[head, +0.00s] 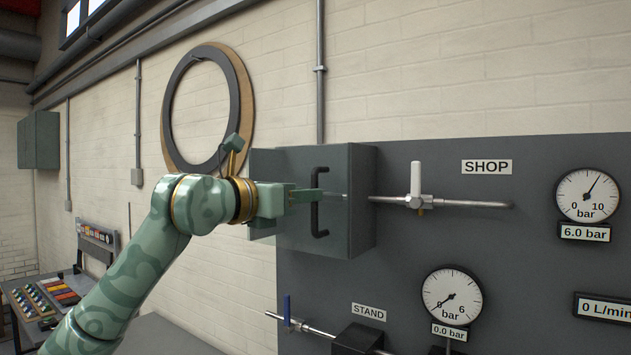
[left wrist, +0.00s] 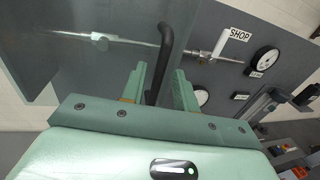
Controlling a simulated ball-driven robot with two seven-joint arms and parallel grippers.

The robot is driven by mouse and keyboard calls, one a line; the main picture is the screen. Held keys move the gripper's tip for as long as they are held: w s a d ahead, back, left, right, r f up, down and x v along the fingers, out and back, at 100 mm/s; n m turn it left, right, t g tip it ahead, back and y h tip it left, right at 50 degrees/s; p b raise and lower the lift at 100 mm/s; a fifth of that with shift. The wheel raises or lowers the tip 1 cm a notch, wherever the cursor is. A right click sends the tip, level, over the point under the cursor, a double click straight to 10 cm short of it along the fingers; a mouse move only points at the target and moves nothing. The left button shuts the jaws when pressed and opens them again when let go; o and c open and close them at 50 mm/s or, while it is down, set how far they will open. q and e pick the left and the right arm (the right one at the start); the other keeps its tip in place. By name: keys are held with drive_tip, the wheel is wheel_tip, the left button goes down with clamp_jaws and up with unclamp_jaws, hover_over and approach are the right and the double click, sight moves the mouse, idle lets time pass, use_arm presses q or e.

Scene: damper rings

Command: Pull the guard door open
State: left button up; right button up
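The guard door is the dark grey-green front (head: 296,172) of a box on the wall panel, and it looks shut in the head view. A black bar handle (head: 320,229) stands upright on it. My left gripper (head: 314,196) is at the handle's middle. In the left wrist view its two green fingers (left wrist: 161,87) stand on either side of the handle (left wrist: 165,42), with a visible gap to the right finger. The left finger is close to the handle; I cannot tell whether it touches. My right gripper is not in view.
A pipe with a white-levered valve (head: 416,185) runs right from the box, below the SHOP label (head: 487,167). Gauges (head: 587,195) sit further right. A blue-levered valve (head: 287,310) is below the box. A large ring (head: 240,100) hangs on the wall behind my arm.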

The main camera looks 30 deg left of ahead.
sight(314, 228)
use_arm(q)
drive_tip(key=shift+p+x, duration=0.45)
drive_tip(key=shift+x, duration=1.4)
clamp_jaws()
drive_tip(key=shift+s, duration=0.15)
